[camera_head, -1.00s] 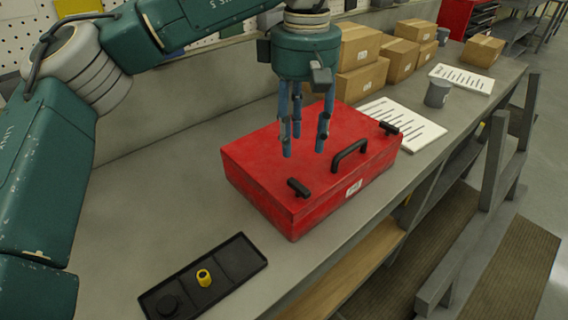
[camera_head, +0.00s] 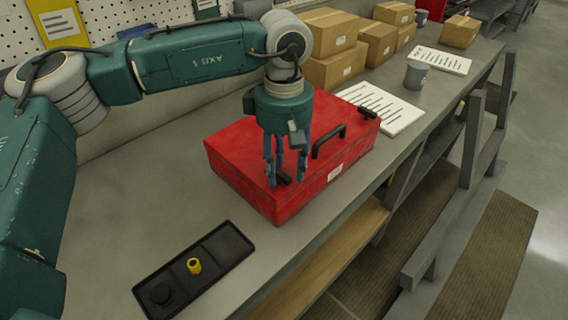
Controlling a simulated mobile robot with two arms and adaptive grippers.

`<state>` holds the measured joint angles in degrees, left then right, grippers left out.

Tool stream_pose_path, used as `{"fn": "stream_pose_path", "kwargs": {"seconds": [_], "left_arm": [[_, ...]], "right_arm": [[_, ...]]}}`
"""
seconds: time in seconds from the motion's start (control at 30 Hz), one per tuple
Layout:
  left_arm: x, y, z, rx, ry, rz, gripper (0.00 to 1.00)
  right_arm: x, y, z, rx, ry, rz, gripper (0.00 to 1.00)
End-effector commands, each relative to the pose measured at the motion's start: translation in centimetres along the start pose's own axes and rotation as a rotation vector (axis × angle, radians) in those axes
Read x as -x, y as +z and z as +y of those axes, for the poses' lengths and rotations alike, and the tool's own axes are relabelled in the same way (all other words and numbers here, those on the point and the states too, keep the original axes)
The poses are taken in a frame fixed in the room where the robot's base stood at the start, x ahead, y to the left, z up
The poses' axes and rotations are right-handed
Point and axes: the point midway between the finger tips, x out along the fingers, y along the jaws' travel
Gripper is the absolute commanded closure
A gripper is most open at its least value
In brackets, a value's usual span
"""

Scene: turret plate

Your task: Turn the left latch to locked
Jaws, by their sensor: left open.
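A red case (camera_head: 240,150) with a black handle (camera_head: 330,141) lies on the grey bench. The black left latch (camera_head: 285,179) is near its front left corner, partly hidden behind my fingers. I cannot tell its exact angle. The black right latch (camera_head: 368,113) is at the far right end of the same edge. My left gripper (camera_head: 286,177) is open and points down, with its blue fingers around or just above the left latch. I cannot tell whether they touch it. My right gripper is not in view.
A black tray (camera_head: 222,247) with a yellow cylinder (camera_head: 194,265) and a dark round piece (camera_head: 160,293) lies in front of the case. Printed sheets (camera_head: 385,108), a grey cup (camera_head: 416,73) and cardboard boxes (camera_head: 335,68) stand behind. The bench's front edge runs close by.

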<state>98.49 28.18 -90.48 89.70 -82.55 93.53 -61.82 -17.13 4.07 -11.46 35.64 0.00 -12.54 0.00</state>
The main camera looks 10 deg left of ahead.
Motion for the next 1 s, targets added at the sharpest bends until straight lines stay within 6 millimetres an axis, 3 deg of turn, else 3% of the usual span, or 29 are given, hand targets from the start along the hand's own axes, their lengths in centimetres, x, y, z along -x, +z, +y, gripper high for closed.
{"fn": "stream_pose_path", "kwargs": {"seconds": [0.07, 0.2, 0.27, 0.67, 1.0], "left_arm": [[0.0, 0.0, 0.0, 0.001, 0.0, 0.0, 0.63], [0.0, 0.0, 0.0, 0.001, 0.0, 0.0, 0.91], [0.0, 0.0, 0.0, 0.001, 0.0, 0.0, 1.0], [-0.1, 0.0, 0.1, 0.054, 0.0, -0.001, 1.0], [-0.3, -0.1, 0.2, 0.298, 0.002, -0.002, 1.0]], "right_arm": [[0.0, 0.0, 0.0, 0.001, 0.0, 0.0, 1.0], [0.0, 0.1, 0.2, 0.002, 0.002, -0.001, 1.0], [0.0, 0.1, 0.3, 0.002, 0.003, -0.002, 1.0], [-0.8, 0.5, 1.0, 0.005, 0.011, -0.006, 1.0], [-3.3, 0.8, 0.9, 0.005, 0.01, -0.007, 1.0]]}}
